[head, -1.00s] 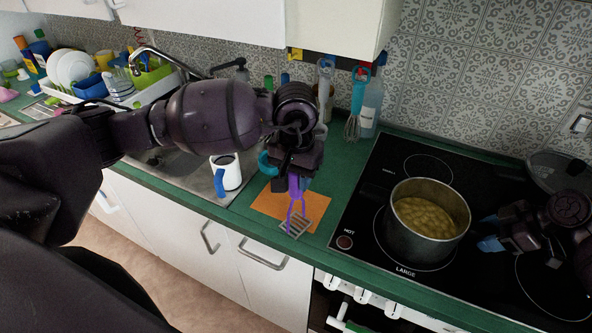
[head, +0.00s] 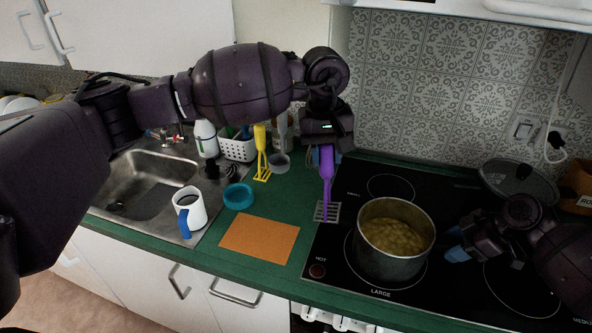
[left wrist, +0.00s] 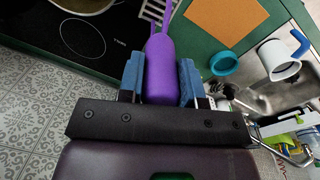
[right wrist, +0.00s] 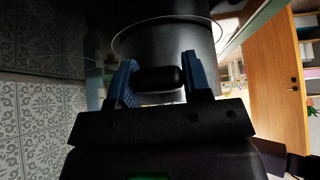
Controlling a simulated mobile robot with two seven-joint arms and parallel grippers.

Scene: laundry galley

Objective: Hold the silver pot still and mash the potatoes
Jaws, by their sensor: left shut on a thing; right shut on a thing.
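The silver pot (head: 370,262) stands upright on the front-left burner of the black cooktop, with yellow potatoes (head: 392,236) inside. My left gripper (head: 327,150) is shut on the handle of a purple masher (head: 327,172), which hangs upright with its slotted head (head: 327,211) down, left of the pot and apart from it. The masher's handle also shows between the blue fingers in the left wrist view (left wrist: 160,72). My right gripper (head: 458,250) is at the pot's right side, shut on its black handle (right wrist: 158,78).
An orange mat (head: 259,238) lies on the green counter, with a teal ring (head: 238,197) and a white mug (head: 190,210) with a blue handle beside the sink (head: 135,190). A yellow masher (head: 261,155) stands behind. A glass lid (head: 518,178) lies at the back right.

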